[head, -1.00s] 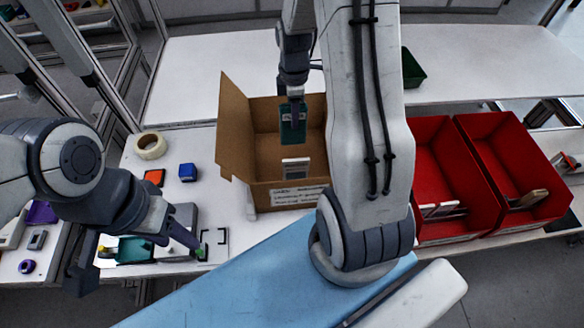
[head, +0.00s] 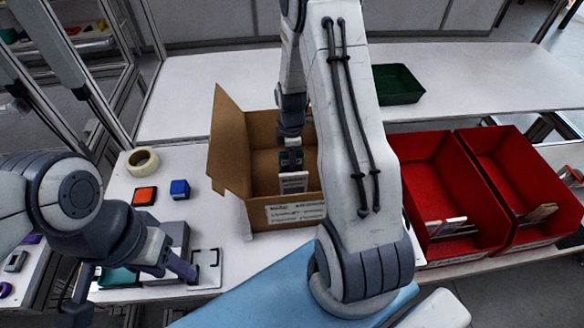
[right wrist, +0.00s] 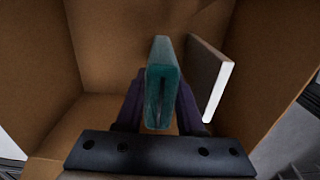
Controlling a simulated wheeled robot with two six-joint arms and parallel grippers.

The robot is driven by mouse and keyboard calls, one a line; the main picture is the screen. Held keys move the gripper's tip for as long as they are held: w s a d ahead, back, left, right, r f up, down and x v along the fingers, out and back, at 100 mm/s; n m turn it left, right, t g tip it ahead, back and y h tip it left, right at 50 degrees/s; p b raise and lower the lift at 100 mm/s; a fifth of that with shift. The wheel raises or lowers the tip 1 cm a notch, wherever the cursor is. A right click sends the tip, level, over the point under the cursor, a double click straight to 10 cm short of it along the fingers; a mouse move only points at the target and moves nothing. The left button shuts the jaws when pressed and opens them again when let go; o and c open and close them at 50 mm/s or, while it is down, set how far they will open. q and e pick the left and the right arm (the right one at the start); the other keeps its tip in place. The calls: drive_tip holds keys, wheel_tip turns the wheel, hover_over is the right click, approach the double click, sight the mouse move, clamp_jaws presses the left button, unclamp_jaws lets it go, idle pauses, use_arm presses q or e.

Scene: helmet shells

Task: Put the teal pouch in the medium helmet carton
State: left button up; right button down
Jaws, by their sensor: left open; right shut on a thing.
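My right gripper (right wrist: 158,115) is shut on a teal pouch (right wrist: 163,80), which it holds upright inside an open brown carton (head: 229,159). In the head view the teal pouch (head: 285,158) shows only in part, behind a white card-like item (head: 293,182) standing in the carton. The same item (right wrist: 207,78) stands just right of the pouch in the right wrist view. I cannot tell whether the pouch touches the carton floor. My left gripper (head: 192,272) is open above the near left of the table, beside a grey device and another teal item (head: 118,276).
Two red bins (head: 440,190) with a few flat items stand right of the carton. A green tray (head: 398,84) lies on the back table. A tape roll (head: 142,160), an orange block (head: 145,196) and a blue block (head: 179,188) lie left of the carton.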

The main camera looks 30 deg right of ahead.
wheel_tip(320, 180, down, 4)
drive_tip(key=shift+r+p, duration=0.2)
drive_tip(key=shift+p, duration=0.15)
drive_tip(key=shift+f, duration=0.15)
drive_tip(key=shift+f, duration=0.2)
drive_tip(key=c, duration=0.5)
unclamp_jaws()
drive_tip(key=shift+r, duration=0.1)
